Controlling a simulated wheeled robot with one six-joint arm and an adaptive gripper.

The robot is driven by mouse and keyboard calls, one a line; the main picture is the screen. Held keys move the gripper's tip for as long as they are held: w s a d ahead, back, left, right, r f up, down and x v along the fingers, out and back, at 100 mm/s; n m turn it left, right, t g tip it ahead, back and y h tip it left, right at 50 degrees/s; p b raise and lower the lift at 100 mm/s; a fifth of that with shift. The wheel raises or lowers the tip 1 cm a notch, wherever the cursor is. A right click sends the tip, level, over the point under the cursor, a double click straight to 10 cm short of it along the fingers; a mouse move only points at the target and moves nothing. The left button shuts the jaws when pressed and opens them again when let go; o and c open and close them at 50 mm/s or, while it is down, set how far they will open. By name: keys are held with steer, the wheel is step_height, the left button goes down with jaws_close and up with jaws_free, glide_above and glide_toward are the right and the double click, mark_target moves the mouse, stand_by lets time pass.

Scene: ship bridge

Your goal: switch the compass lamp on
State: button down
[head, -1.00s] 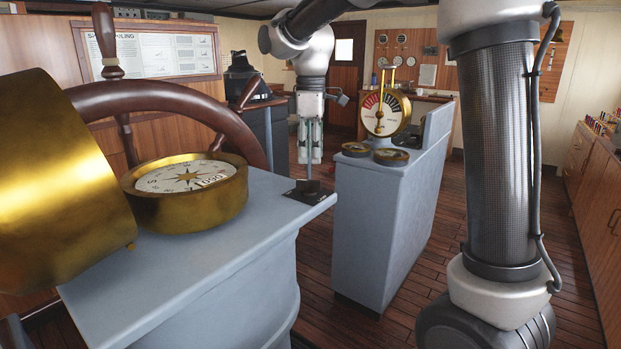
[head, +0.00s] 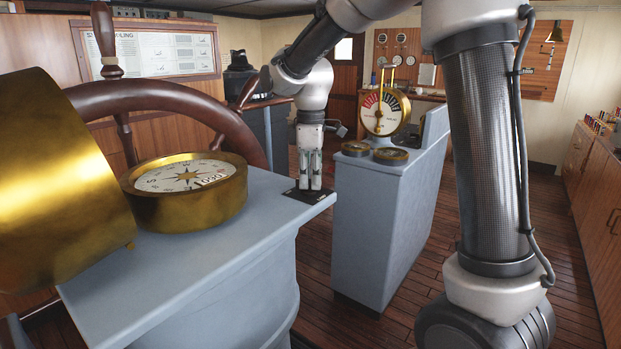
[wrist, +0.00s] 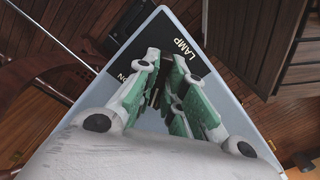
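The compass (head: 187,180) is a brass bowl with a white card, on the grey binnacle stand (head: 215,226). A black plate (head: 291,194) lies on the stand's right corner. In the wrist view the plate (wrist: 186,28) reads LAMP, with ON at its left. My gripper (head: 309,186) points straight down over this plate in the head view. In the wrist view my gripper (wrist: 166,62) has its green-padded fingers a little apart, with a dark gap between them. The switch lever is mostly hidden by the fingers. I cannot tell whether they touch it.
A large brass hood (head: 60,180) stands at the left of the compass. The wooden steering wheel (head: 170,98) is behind it. A grey console (head: 385,215) with a brass telegraph dial (head: 383,112) stands to the right, across a narrow floor gap.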

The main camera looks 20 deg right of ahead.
stand_by(0.4)
steer(key=m, duration=0.5)
steer(key=shift+s+a+m, duration=0.1)
steer(key=shift+m, duration=0.3)
steer(key=m, duration=0.6)
steer(key=shift+a, duration=0.1)
steer(key=shift+r, duration=0.1)
steer(key=c, duration=1.5)
jaws_free()
step_height(320, 180, up, 12)
